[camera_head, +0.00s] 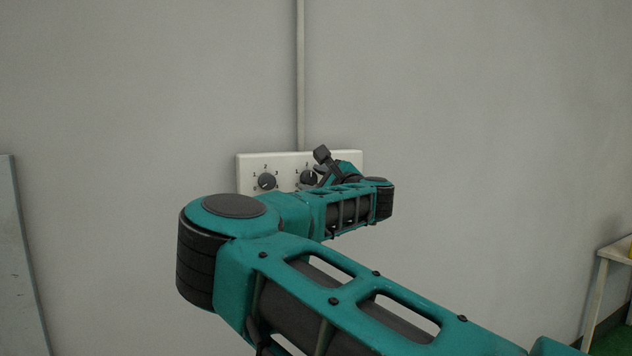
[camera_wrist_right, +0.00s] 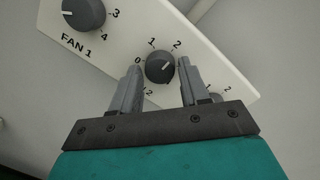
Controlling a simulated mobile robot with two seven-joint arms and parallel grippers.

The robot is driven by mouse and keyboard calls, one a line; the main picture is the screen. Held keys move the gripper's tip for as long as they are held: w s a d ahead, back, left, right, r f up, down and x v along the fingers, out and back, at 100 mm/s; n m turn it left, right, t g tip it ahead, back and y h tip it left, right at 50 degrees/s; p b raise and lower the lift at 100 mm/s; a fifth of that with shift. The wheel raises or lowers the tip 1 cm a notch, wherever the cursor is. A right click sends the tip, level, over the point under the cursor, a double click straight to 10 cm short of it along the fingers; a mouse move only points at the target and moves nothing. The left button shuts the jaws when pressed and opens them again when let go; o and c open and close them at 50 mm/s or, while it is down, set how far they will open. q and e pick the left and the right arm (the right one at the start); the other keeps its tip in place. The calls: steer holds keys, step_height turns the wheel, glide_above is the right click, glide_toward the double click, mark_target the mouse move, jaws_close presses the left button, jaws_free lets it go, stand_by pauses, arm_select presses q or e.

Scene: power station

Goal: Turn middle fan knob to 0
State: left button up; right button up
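The middle fan knob (camera_head: 308,178) is a dark round knob on a white panel (camera_head: 246,160) on the wall. In the head view its pale mark points roughly upward. In the right wrist view the knob (camera_wrist_right: 160,70) sits between the fingers of my right gripper (camera_wrist_right: 161,65), with a small gap on each side. The right gripper is open, one grey finger left of the knob and one right of it. Numbers 0, 1 and 2 show around the knob; its lower labels are partly hidden by the fingers. My left gripper is not in view.
The FAN 1 knob (camera_wrist_right: 83,14) is left of the middle one. A conduit (camera_head: 300,70) runs up from the panel. A table (camera_head: 616,250) stands far right and a grey panel (camera_head: 18,260) far left.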

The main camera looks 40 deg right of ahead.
steer(key=c, duration=0.7)
